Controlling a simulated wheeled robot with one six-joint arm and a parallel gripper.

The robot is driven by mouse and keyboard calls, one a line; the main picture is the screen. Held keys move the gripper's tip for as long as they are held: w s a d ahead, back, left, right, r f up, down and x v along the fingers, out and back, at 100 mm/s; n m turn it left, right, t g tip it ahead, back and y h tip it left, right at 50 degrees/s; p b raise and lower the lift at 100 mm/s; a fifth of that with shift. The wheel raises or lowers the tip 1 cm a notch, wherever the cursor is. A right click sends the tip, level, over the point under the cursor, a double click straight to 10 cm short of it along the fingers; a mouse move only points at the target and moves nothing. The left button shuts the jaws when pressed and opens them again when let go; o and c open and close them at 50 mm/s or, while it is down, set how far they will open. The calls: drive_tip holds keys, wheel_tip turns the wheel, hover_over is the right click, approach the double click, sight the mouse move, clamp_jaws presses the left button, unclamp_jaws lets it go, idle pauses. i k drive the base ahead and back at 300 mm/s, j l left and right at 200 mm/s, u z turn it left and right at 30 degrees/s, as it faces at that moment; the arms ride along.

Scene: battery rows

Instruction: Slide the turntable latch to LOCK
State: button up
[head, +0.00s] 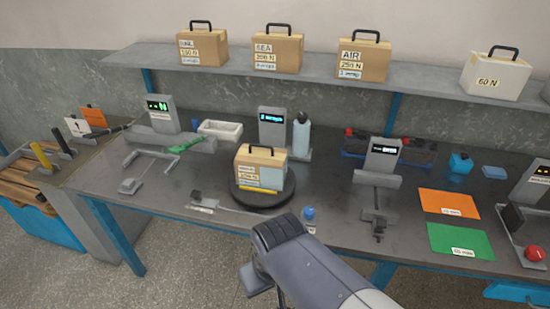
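The round black turntable (240,196) sits near the front edge of the bench. A cardboard box (247,170) with a dark handle, printed label and yellow strip stands upright on it. Left of the turntable lies a small latch-like fitting (197,196) with a dark block and a white label plate; a thin bar runs from it toward the turntable. Its lettering is too small to read, so I cannot tell its setting. My arm reaches in from the bottom, in front of the bench and apart from the fitting. My gripper (256,279) shows only partly; its fingers cannot be made out.
A blue-capped object (309,213) stands right of the turntable. A display post (272,128) and a bottle (301,133) stand behind it. An orange mat (449,204) and a green mat (461,240) lie at right. Labelled boxes line the shelf (225,68) above.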

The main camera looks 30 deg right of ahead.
sight(195, 195)
drive_tip(key=i+j+u, duration=0.1)
drive_tip(key=i, duration=0.4)
drive_tip(key=i+j+u, duration=0.1)
drive_tip(key=i, duration=0.4)
